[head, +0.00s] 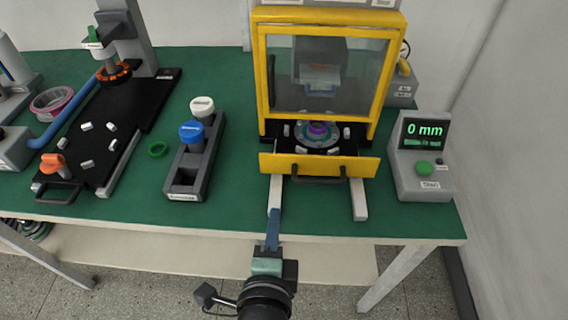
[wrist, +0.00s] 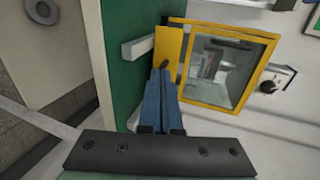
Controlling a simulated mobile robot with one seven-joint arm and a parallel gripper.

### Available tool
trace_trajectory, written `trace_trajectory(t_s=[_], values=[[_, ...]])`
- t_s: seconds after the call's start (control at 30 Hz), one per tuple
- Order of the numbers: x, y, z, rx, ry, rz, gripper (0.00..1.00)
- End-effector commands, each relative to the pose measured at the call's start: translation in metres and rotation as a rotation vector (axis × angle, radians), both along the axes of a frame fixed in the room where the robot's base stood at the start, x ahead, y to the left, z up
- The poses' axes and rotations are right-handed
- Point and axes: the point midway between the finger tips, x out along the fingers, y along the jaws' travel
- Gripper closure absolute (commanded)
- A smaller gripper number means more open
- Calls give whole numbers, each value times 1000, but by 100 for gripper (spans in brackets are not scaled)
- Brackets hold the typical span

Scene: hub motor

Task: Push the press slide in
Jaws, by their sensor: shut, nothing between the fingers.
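The press slide is pulled out toward me on two light rails. Its yellow front (head: 340,167) carries a dark handle (head: 319,178), and a round fixture with a purple ring (head: 318,131) sits on it behind the front. My gripper (head: 274,212) is shut and empty, in front of the slide's left part and over the left rail. In the wrist view my blue fingers (wrist: 166,76) lie together and point at the yellow slide front (wrist: 168,46), close to the handle (wrist: 165,65). I cannot tell whether they touch.
The yellow-framed press window (head: 328,70) stands above the slide. A display box (head: 424,155) reading 0 mm with a green button stands at right. A grey holder (head: 196,157) with white and blue caps stands at left on the green table. The table's front edge lies below my gripper.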

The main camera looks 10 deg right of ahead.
Motion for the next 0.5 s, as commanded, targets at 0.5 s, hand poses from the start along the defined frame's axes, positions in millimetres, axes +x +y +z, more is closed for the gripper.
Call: trace_trajectory(t_s=[0.5], values=[[87, -25, -25, -1, -5, 1, 100]])
